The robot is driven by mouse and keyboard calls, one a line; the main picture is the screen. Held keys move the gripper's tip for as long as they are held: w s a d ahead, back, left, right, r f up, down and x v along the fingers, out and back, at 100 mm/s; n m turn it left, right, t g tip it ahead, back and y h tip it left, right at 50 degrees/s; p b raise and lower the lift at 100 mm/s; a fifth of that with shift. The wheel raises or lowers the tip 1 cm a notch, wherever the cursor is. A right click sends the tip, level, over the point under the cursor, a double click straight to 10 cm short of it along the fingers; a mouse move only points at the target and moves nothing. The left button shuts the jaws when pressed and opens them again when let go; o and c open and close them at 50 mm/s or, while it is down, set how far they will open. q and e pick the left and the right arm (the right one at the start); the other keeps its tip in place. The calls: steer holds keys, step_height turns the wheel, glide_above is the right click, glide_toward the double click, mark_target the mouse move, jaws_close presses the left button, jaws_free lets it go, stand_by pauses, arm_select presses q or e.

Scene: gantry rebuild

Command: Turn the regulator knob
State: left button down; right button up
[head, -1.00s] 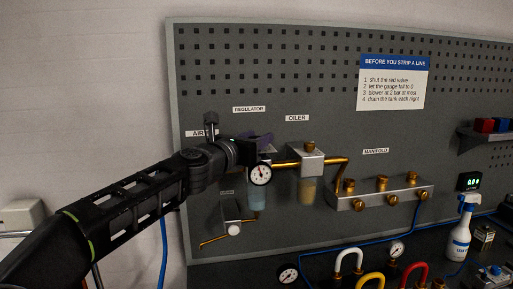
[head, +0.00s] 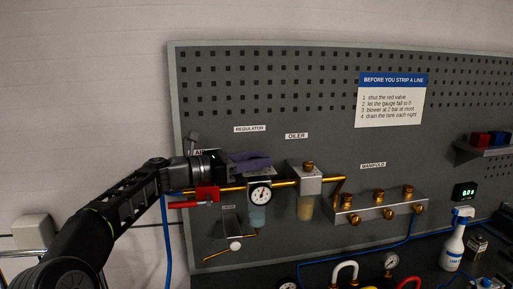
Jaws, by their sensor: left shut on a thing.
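The regulator (head: 261,193) hangs on the pegboard under its REGULATOR label, with a round white gauge on its front and a bluish bowl (head: 257,217) below. My left arm comes in from the left, and my left gripper (head: 252,161) lies across the regulator's top with its purple fingers. It is shut on the regulator knob, which the fingers hide almost fully. The gauge needle is too small to read surely. My right gripper is not in view.
A red valve handle (head: 203,195) sits just below my left wrist. A brass pipe runs right to the oiler (head: 305,180) and manifold (head: 378,209). A spray bottle (head: 456,240), hoses and a gauge (head: 391,262) stand on the bench below.

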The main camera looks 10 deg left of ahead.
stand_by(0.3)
arm_select(q)
steer(key=c, duration=0.9)
jaws_free()
steer(key=shift+s+a+f, duration=0.1)
steer(key=shift+s+a, duration=0.2)
steer(key=shift+a, duration=0.2)
steer(key=b+v, duration=0.2)
steer(key=v, duration=0.4)
steer(key=shift+s+a, duration=0.2)
steer(key=shift+a, duration=0.1)
